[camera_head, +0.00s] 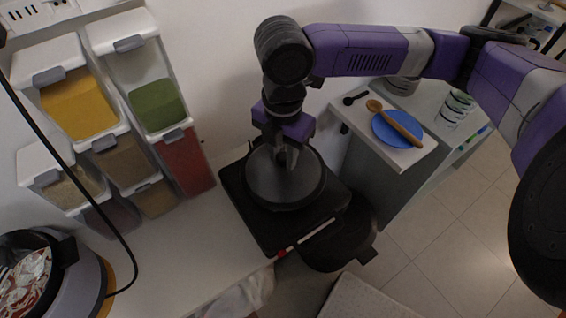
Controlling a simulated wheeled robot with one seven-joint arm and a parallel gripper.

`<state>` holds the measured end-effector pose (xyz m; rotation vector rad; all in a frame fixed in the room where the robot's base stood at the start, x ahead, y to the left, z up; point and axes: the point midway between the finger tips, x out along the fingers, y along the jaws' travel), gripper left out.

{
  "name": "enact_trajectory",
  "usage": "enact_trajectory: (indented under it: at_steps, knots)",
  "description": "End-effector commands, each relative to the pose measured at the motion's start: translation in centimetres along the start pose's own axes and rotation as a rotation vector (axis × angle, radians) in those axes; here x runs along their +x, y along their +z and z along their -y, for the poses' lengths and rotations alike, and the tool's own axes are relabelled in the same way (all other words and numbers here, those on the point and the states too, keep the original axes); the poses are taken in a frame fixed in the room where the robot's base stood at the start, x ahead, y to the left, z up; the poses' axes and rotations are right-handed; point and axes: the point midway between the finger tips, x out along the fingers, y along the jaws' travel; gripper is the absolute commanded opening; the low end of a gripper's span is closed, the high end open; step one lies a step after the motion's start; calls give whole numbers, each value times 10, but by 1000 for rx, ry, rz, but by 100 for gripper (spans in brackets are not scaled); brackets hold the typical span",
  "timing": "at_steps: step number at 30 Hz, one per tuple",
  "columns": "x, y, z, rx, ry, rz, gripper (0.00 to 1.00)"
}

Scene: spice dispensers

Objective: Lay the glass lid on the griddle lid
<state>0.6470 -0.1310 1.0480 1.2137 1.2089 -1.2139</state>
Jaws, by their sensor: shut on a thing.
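The glass lid (268,190) is a round, dark, see-through disc with a paler rim. My gripper (284,158) points down at its middle and is shut on the lid's knob, with the fingertips partly hidden by the wrist. The lid is over the griddle lid (243,217), a black, flat, squarish cover at the counter's front edge. The glass lid hides much of the griddle lid's middle. I cannot tell whether the two touch or a small gap is between them.
A dark round pan (345,250) sits at the griddle's front right. Spice dispensers (125,120) stand left along the wall. A pot (45,275) is at lower left. Counter between is clear.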

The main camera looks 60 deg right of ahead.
Motion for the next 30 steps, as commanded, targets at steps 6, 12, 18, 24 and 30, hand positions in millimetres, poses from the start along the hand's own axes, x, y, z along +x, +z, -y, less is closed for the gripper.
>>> enact_trajectory:
  at_steps: [6,12,18,24,30]
  knots:
    - [20,0,0,2,-2,-1,0]
    - [39,0,0,-1,0,0,0]
    - [39,0,0,-1,1,0,0]
    - [41,0,0,0,0,0,45]
    - [41,0,0,0,0,0,49]
